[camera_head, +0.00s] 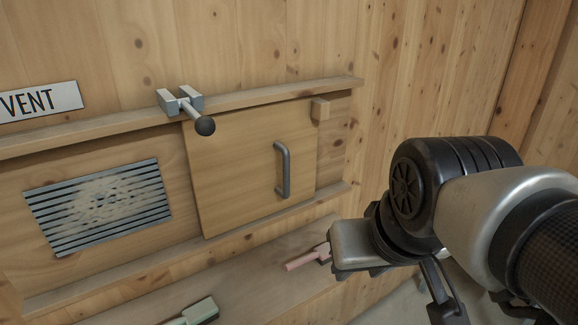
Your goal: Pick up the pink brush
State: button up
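The pink brush (304,261) lies on the wooden ledge below the panel. Its pink handle points left, and its right end meets the edge of my gripper in the picture and is partly hidden. My gripper (357,250) is at the right, overlapping the brush's right end in this view. Its fingertips are not clearly visible, so I cannot tell whether it is open or shut, or whether it touches the brush.
A green brush-like item (200,312) lies on the ledge (250,284) at the bottom. Above are a sliding wooden door (235,165) with a grey handle (283,170), a metal latch (184,103) with a black knob, a dusty vent grille (98,208) and a VENT sign (40,102).

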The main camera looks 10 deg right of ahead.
aim_at(320, 253)
jog(key=u, duration=1)
jog(key=z, duration=1)
jog(key=i+l+u, duration=0.3)
jog(key=i+l, duration=0.05)
